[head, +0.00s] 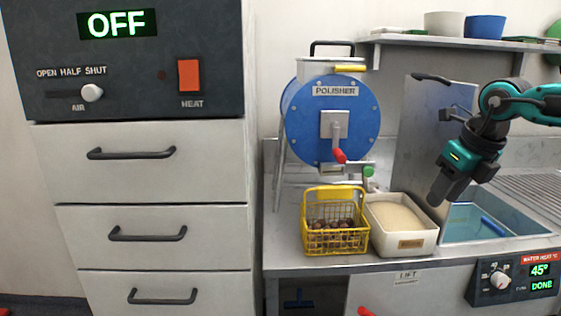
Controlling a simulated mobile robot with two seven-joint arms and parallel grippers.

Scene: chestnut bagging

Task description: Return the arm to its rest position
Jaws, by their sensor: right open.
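My right arm comes in from the right edge, and its gripper (442,190) points down and to the left. It hangs above the gap between the cream-filled white bin and the sink, apart from both as far as I can see. The gripper holds nothing that I can see. Its fingers overlap in this view. My left gripper is out of the picture.
A yellow wire basket (311,238) of chestnuts (338,236) stands beside a white bin (406,243) on the steel counter. Behind is a blue polisher (304,128). A water-filled sink (462,230) lies right. A cabinet (160,195) with an OFF display stands left.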

